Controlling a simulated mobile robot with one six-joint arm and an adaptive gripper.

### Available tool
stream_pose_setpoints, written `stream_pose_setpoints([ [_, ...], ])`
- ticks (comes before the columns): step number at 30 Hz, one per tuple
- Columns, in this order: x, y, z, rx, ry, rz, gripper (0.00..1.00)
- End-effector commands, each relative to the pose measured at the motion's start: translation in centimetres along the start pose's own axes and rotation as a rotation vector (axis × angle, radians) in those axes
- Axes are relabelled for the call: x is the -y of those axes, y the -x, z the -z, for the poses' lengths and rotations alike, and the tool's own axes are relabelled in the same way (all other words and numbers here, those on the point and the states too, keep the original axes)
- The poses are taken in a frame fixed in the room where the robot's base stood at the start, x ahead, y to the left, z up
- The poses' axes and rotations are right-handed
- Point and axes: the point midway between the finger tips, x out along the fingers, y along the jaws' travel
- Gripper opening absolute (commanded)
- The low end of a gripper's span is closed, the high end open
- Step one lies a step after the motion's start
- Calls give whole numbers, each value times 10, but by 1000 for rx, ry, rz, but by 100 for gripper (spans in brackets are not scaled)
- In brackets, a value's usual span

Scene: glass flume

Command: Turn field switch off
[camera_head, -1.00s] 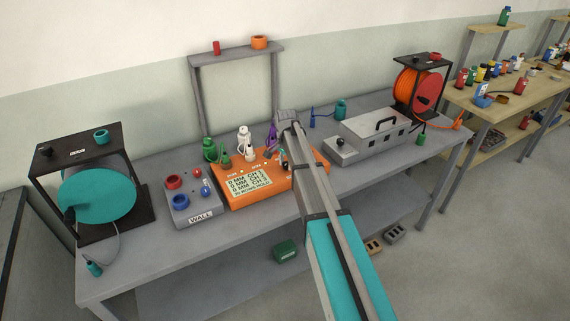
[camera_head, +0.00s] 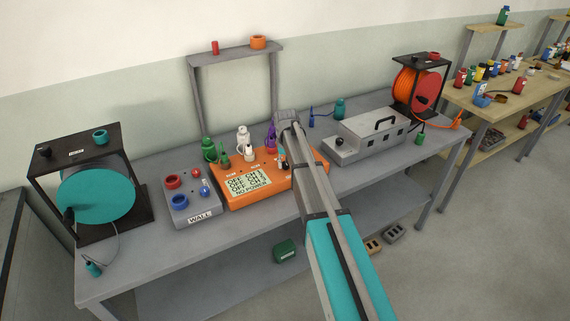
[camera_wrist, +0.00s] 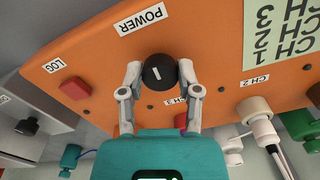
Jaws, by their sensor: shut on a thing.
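In the wrist view a round black knob (camera_wrist: 160,73) with a white mark sits on the orange box's panel (camera_wrist: 90,50), under a label reading POWER (camera_wrist: 143,19). My gripper (camera_wrist: 160,76) has one finger on each side of the knob and is shut on it. In the head view my gripper (camera_head: 283,161) is at the right part of the orange box (camera_head: 228,202), and my arm hides the knob there. The box's display (camera_head: 249,183) reads OFF for its channels and NO POWER. I see no label naming a field switch.
A red button (camera_wrist: 75,88) labelled LOG sits beside the knob. Green, white and purple plugs (camera_head: 242,138) stand along the box's back. A grey WALL box (camera_head: 192,203) is left, a grey case (camera_head: 372,135) right. Cable reels (camera_head: 97,195) stand at the bench ends.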

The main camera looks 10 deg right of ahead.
Motion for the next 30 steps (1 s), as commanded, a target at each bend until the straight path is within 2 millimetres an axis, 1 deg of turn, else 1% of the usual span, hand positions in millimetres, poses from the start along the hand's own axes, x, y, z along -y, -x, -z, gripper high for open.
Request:
stream_pose_setpoints([
  [3, -1, 0, -1, 1, 48, -2, 0],
  [9, -1, 0, -1, 1, 90, -2, 0],
  [20, 0, 0, 0, 1, 96, -1, 0],
  [21, 0, 0, 0, 1, 96, -1, 46],
  [26, 0, 0, 0, 1, 96, -1, 76],
  [27, 0, 0, 0, 0, 95, 0, 79],
  [30, 0, 0, 0, 0, 95, 0, 79],
])
